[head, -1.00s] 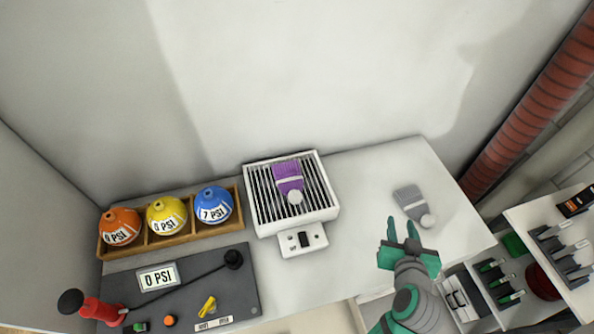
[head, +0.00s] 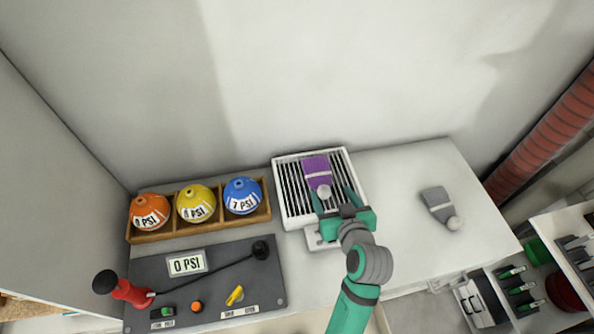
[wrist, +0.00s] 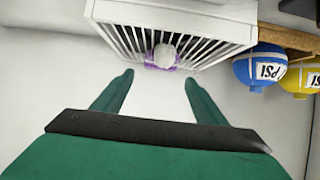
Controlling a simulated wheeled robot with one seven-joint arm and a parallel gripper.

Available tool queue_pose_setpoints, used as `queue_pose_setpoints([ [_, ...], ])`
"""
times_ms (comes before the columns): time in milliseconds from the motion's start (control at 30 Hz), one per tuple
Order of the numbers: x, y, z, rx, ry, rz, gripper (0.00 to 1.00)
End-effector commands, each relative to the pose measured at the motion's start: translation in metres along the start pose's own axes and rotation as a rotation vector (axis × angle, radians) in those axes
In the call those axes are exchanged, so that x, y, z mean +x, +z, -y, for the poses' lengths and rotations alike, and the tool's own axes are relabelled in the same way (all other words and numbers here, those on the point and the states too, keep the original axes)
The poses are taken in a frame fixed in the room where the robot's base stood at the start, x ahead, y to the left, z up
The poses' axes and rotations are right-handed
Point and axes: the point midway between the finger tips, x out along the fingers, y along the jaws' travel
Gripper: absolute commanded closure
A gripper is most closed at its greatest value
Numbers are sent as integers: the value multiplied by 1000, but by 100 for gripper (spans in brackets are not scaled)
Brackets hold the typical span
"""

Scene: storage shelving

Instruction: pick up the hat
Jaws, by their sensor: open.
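A purple hat (head: 316,169) with a pale band and a whitish pompom lies on the white slatted grill (head: 283,206). A grey hat (head: 437,200) with a white pompom lies on the counter to the right. My green gripper (head: 333,201) is open and empty at the front of the grill, with the purple hat's pompom near its fingertips. In the wrist view, the pompom end of the purple hat (wrist: 164,56) shows beyond and between the two open fingers (wrist: 157,84). The rest of that hat is hidden there.
A wooden tray (head: 152,234) with orange, yellow and blue balls stands left of the grill. A dark control panel (head: 205,284) with a red-handled lever lies in front of it. The counter (head: 400,240) is clear between grill and grey hat.

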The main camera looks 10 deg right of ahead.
Motion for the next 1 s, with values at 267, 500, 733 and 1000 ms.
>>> queue_pose_setpoints([
  [267, 31, 0, 0, 0, -2, 1, 13],
  [500, 54, 0, -1, 1, 1, 0, 13],
  [733, 75, 3, -4, 1, -1, 2, 13],
  [1000, 106, 3, -5, 0, -1, 0, 13],
])
